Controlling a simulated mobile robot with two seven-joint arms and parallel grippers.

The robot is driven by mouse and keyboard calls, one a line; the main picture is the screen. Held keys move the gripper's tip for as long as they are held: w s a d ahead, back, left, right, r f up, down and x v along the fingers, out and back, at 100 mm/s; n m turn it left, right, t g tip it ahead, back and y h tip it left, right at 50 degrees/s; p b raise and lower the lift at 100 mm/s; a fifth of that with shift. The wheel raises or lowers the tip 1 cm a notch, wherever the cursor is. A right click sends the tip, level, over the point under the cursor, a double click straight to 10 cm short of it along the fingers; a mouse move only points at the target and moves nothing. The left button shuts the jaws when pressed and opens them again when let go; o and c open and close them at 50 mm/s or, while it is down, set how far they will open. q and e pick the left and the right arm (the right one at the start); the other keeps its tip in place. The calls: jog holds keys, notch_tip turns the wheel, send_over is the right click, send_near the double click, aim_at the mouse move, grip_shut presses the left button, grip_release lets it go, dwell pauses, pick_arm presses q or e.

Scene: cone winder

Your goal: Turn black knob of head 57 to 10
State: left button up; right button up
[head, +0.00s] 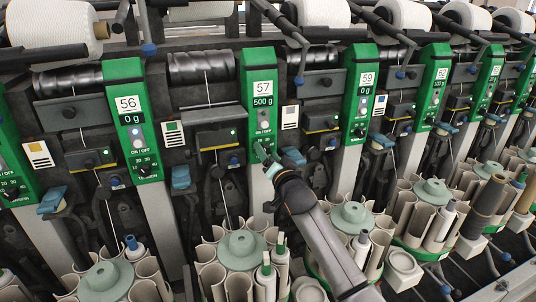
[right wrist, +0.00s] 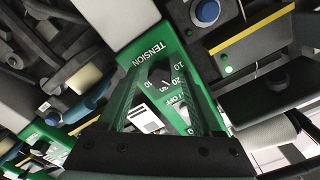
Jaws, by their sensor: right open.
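Head 57 has a green panel (head: 258,90) with a white label reading 57 and a display reading 500 g. My right gripper (head: 264,153) is at the lower part of this panel and hides its knob in the head view. In the right wrist view, the black knob (right wrist: 158,76) shows between the open fingers of my right gripper (right wrist: 160,88), beside the word TENSION and the scale numbers 10, 20 and 30. I cannot tell whether the fingers touch it, or where its pointer stands. My left gripper is not in view.
Panels of head 56 (head: 129,115) and head 59 (head: 361,100) stand on either side, each with its own controls. A blue button (right wrist: 206,12) is near the fingers in the wrist view. Bobbin magazines (head: 238,246) stand below, around my right arm.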

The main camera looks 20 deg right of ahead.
jog(key=shift+c, duration=0.3)
grip_shut()
dwell(0.3)
